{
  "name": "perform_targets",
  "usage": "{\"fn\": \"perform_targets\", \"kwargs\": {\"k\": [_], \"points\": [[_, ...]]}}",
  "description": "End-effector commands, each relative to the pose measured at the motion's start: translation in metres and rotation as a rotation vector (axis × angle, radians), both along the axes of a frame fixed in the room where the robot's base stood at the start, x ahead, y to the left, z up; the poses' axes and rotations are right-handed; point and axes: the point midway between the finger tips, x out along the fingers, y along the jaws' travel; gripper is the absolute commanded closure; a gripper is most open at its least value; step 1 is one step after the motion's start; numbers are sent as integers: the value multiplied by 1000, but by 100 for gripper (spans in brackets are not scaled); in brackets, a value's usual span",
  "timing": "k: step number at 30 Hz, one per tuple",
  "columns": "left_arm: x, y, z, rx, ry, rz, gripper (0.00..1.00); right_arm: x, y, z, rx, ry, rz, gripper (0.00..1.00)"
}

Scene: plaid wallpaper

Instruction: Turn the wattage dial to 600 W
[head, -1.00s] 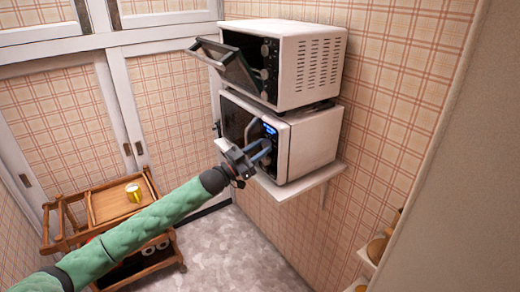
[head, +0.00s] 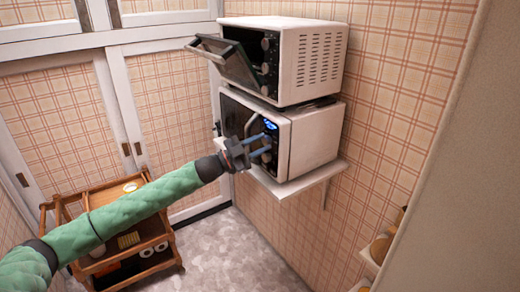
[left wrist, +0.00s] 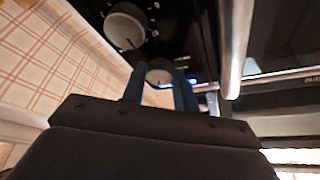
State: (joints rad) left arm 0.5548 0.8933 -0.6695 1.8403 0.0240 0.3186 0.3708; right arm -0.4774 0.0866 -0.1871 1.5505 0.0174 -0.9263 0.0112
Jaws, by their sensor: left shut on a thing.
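The white microwave (head: 317,138) sits on a wall shelf, with a blue lit display (head: 271,126) on its black front panel. My left gripper (head: 268,143) is at this panel, just below the display. In the left wrist view, its two blue-grey fingers (left wrist: 159,90) are shut on the round grey wattage dial (left wrist: 159,70), the knob nearer the display glow. A second, larger-looking knob (left wrist: 127,27) with pale scale marks shows beside it. The gripped dial's markings and setting are hidden or too small to read. My right gripper is not in view.
A white toaster oven (head: 318,60) stands on the microwave, its glass door (head: 225,62) hanging open above my gripper. The microwave's door handle (head: 251,125) is close left of the fingers. The white shelf (head: 300,185) runs underneath. A wooden trolley (head: 70,207) stands lower left.

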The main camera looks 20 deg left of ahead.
Motion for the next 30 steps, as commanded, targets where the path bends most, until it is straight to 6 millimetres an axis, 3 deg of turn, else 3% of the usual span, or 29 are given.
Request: {"fn": "perform_targets", "kwargs": {"k": [12,30], "points": [[1,2,2,206,-159,0,93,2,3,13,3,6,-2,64],[1,1,2,258,-201,-1,93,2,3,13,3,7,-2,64]]}}
